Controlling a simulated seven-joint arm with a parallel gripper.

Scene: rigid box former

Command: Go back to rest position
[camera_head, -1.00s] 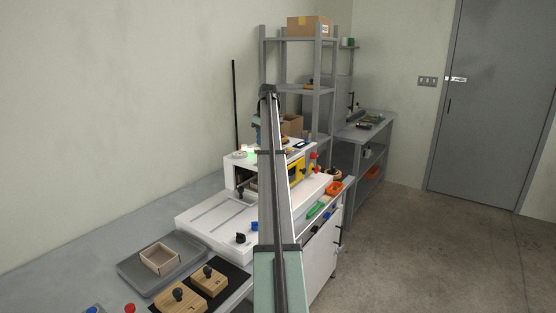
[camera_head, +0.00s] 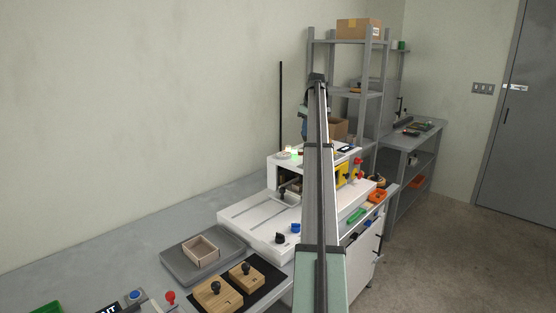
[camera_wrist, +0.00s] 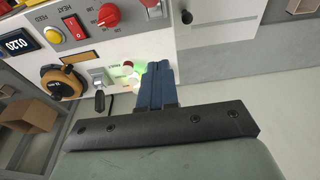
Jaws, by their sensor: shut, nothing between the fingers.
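My gripper shows in the wrist view (camera_wrist: 157,85) as dark blue fingers pressed together with nothing between them. It is apart from the white box former (camera_head: 256,222), whose front panel (camera_wrist: 75,25) with knobs and a display shows beyond the fingers. A small open box (camera_head: 201,251) sits on a grey tray (camera_head: 172,262) on the bench, left of the machine.
Two wooden blocks with black knobs (camera_head: 217,294) lie on a black mat near the tray. A metal shelf (camera_head: 312,50) with a cardboard box (camera_head: 358,29) stands behind the machine.

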